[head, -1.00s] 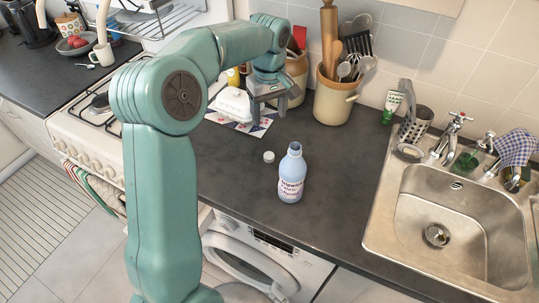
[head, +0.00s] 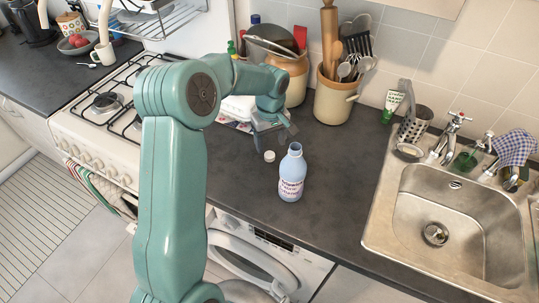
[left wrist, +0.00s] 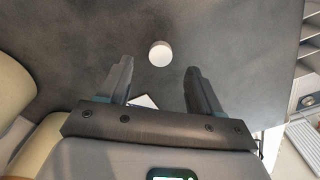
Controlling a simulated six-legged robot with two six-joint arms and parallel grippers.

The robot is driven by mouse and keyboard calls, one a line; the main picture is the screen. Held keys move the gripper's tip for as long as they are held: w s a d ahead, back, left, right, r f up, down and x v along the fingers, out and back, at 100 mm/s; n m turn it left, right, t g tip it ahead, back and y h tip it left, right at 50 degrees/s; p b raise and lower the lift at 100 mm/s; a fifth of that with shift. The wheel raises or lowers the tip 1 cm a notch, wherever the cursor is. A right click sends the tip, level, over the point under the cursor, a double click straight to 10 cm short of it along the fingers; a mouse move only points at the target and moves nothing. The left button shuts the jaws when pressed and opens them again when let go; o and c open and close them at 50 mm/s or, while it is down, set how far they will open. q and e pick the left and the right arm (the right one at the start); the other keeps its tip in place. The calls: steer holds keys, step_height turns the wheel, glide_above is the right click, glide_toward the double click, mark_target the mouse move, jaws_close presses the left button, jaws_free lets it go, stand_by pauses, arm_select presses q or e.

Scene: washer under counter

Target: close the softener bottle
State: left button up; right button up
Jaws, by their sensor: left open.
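The softener bottle (head: 291,176) is pale blue with a printed label. It stands upright and uncapped on the dark counter. Its white cap (head: 269,156) lies on the counter just left of the bottle's neck. In the left wrist view the cap (left wrist: 160,53) lies beyond my fingertips, between their lines. My left gripper (head: 274,140) is open and empty, above the counter and just behind the cap in the head view. It also shows in the left wrist view (left wrist: 157,75). The bottle is not in the left wrist view. My right gripper is not in view.
A utensil crock (head: 334,100) and a brown-and-cream jar (head: 292,70) stand behind my left gripper. A steel sink (head: 450,225) is at right, a gas stove (head: 105,105) at left. An open washer (head: 265,255) is below. The counter between bottle and sink is clear.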

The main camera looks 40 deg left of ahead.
mark_target(270, 155)
arm_select(q)
step_height(270, 155, down, 5)
steer(key=shift+s+r+p, duration=0.1)
steer(key=shift+r+p, duration=0.1)
steer(key=shift+p, duration=0.75)
steer(key=shift+f, duration=0.3)
steer(key=shift+c, duration=0.3)
steer(key=c, duration=1)
steer(key=shift+c, duration=0.2)
steer(key=shift+r, duration=0.1)
